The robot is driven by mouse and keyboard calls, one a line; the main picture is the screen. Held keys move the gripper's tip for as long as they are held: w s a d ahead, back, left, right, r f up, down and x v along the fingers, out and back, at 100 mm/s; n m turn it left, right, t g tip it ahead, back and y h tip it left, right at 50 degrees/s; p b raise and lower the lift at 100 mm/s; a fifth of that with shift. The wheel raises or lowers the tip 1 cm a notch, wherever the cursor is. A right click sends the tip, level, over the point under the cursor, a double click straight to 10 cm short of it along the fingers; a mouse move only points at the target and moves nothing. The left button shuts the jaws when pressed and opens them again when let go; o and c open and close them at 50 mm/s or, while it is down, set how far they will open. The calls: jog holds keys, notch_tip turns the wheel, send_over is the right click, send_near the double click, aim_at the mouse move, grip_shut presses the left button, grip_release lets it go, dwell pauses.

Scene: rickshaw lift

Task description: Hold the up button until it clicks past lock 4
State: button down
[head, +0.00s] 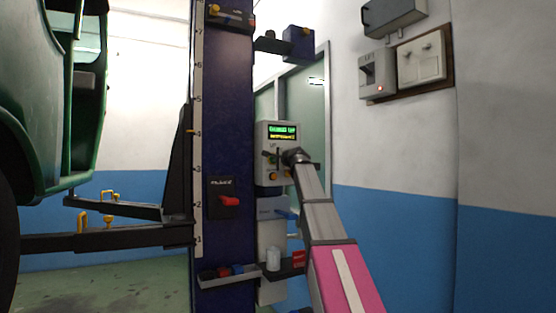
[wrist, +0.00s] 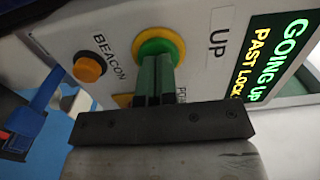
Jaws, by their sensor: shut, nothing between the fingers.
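The control box (head: 276,151) is mounted beside the blue lift post (head: 225,110). Its green up button (wrist: 154,47) sits in a yellow ring next to the UP label (wrist: 217,46) in the wrist view. My gripper (head: 292,157) is shut and empty, its fingertips (wrist: 153,62) against the green button and covering part of it. The display (wrist: 268,60) reads GOING UP and PAST LOCK; the number is cut off. A numbered scale (head: 198,150) runs up the post, and a yellow mark (head: 190,131) on the black carriage (head: 180,165) stands by the 4.
An orange BEACON button (wrist: 89,67) is close beside the up button. The green rickshaw (head: 40,110) stands at the left above the lift arms (head: 110,239).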

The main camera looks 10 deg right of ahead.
jog(key=shift+w+a+r, duration=0.2)
jog(key=shift+w+r, duration=0.15)
jog(key=shift+w, duration=0.35)
jog(key=v, duration=1.5)
jog(key=shift+s+f, duration=0.25)
jog(key=shift+f, duration=0.1)
jog(key=s+a+f+n+g+h, duration=0.1)
jog(key=a+f+n+g, duration=0.2)
jog(key=f, duration=1.8)
jog(key=s+a+f+n+g+h, duration=0.1)
jog(key=f+n+g+h, duration=0.3)
jog(key=f, duration=1.6)
jog(key=s+f+n+g, duration=0.2)
jog(key=s+f+g, duration=0.1)
jog(key=s+f, duration=0.5)
jog(key=s+f+n+g, duration=0.2)
jog(key=s+f, duration=0.6)
jog(key=f, duration=0.6)
jog(key=s+f+n+g+h, duration=0.1)
jog(key=s+f+n+g, duration=0.2)
jog(key=s+f+g, duration=0.2)
jog(key=s+f, duration=0.3)
jog(key=f, duration=0.4)
jog(key=shift+s, duration=0.35)
